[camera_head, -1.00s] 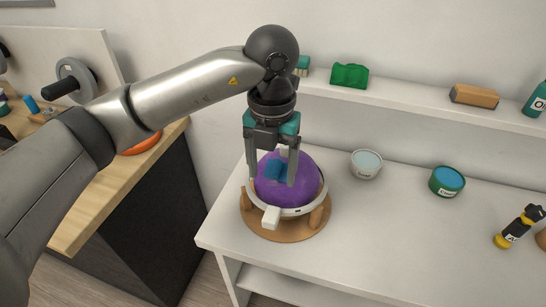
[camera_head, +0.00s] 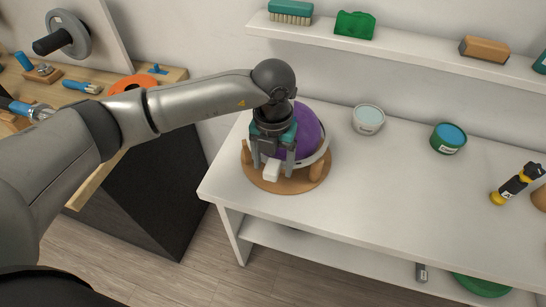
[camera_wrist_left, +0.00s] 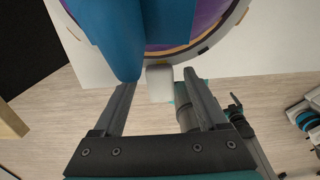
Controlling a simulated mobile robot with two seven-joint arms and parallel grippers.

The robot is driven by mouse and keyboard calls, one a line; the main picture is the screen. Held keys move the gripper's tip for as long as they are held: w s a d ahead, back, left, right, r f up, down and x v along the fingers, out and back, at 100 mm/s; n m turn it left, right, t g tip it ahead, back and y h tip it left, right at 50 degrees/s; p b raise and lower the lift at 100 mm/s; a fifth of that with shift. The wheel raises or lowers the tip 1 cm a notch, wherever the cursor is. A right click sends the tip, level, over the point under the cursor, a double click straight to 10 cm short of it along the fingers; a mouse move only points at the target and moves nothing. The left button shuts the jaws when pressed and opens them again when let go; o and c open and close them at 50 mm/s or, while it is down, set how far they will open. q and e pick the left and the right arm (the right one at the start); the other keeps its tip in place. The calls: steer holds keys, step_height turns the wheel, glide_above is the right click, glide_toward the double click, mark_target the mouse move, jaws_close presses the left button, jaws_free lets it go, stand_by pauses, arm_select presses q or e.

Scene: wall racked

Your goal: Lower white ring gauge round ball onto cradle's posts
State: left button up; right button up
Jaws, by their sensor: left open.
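The purple ball (camera_head: 307,128) sits in the round wooden cradle (camera_head: 290,186), with the white ring gauge (camera_head: 321,155) around it. The ring also shows in the left wrist view (camera_wrist_left: 232,26). A cradle post (camera_head: 316,169) stands under the ring's right side; I cannot tell whether they touch. A blue piece (camera_wrist_left: 118,38) stands out from the ball in the wrist view. My left gripper (camera_head: 272,163) is open at the ring's front white tab (camera_head: 271,173). In the wrist view the tab (camera_wrist_left: 160,84) lies between the fingertips, with no clear grip. My arm hides the ball's left side.
A shelf (camera_head: 410,50) runs behind, holding a brush (camera_head: 291,12) and blocks.

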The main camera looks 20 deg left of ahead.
arm_select(q)
jaws_close()
stand_by(1.0)
steer(key=shift+r, duration=0.15)
step_height(320, 180, up, 14)
steer(key=p, duration=1)
stand_by(0.9)
stand_by(0.4)
